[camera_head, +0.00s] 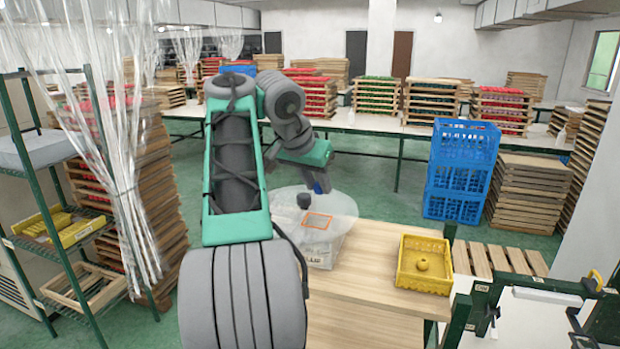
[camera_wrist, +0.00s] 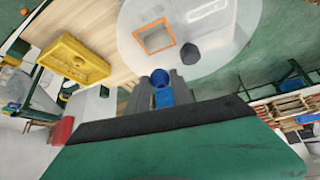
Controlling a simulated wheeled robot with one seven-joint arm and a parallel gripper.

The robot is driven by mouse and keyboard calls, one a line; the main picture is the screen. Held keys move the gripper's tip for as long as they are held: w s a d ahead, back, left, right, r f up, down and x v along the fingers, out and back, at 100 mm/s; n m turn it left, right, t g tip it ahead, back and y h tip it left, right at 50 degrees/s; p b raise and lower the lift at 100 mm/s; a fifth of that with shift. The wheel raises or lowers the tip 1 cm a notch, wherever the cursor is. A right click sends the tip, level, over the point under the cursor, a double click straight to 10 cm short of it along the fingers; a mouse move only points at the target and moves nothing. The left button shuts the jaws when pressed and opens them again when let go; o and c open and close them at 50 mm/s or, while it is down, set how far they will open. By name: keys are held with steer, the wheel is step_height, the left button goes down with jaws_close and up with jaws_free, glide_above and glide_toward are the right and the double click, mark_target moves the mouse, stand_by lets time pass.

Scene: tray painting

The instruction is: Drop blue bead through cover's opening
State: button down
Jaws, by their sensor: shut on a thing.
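A clear round cover (camera_head: 345,206) lies on top of a white bin (camera_head: 322,250) at the table's far left part. Its square opening, edged in orange (camera_head: 318,220), also shows in the wrist view (camera_wrist: 153,37). A dark knob (camera_head: 304,201) stands on the cover beside the opening; it shows in the wrist view too (camera_wrist: 189,51). My gripper (camera_head: 318,187) is above the far side of the cover, off to the side of the opening. It is shut on the blue bead (camera_wrist: 161,77), which sits between the fingertips in the wrist view.
A yellow crate (camera_head: 424,284) with a yellow object (camera_head: 422,264) in it stands on the wooden table (camera_head: 360,290) to the right. Blue crates (camera_head: 462,170) are stacked on the floor behind. The table between bin and yellow crate is clear. A shelf (camera_head: 60,230) and plastic curtain stand left.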

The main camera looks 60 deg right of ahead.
mark_target(315, 208)
step_height(315, 208, down, 7)
steer(key=b, duration=0.5)
steer(key=shift+w+a+r, duration=0.1)
steer(key=shift+w+r, duration=0.05)
steer(key=shift+r, duration=0.05)
steer(key=c, duration=1)
jaws_free()
steer(key=shift+c, duration=0.2)
steer(key=shift+r, duration=0.15)
steer(key=p+v, duration=0.4)
steer(key=v, duration=0.3)
steer(key=shift+a+r+p, duration=0.2)
steer(key=shift+p, duration=0.15)
